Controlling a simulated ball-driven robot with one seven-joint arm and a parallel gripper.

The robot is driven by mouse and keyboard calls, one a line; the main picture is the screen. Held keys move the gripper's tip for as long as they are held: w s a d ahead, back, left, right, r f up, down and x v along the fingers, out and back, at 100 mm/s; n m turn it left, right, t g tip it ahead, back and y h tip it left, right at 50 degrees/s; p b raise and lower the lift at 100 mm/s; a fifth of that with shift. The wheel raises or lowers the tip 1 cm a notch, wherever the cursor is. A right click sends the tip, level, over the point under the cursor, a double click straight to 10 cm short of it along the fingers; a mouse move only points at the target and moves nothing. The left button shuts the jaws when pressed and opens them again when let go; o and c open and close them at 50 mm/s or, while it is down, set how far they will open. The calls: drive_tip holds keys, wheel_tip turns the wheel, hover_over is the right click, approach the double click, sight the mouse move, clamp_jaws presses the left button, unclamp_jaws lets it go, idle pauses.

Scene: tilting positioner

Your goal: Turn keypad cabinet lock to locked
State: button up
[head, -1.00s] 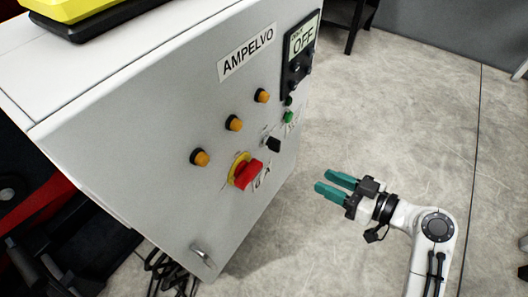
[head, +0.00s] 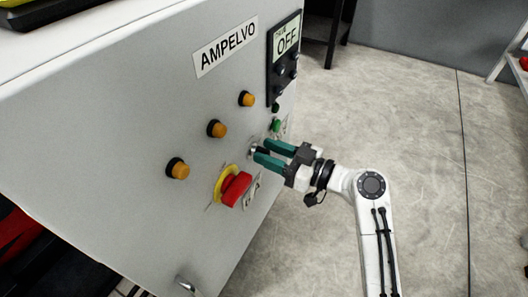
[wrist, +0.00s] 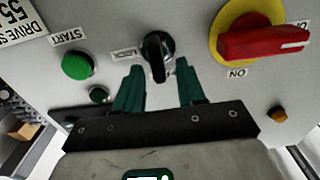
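The lock knob (wrist: 156,45) is a black turn handle on the grey cabinet front, with a small label reading LOCK at its left in the wrist view. Its bar stands roughly upright in that view, not turned towards the label. My gripper (wrist: 159,68) is open, its two teal fingers on either side of the bar's lower end. I cannot tell whether they touch it. In the head view my gripper (head: 261,151) is at the cabinet front and largely hides the knob. No keypad is clearly recognisable.
A red rotary switch on a yellow plate (head: 221,179) sits close to the lock, lower left in the head view. A green START button (wrist: 77,65) is on its other side.

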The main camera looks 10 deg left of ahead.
drive_tip(key=shift+x, duration=0.85)
drive_tip(key=shift+c, duration=0.2)
clamp_jaws()
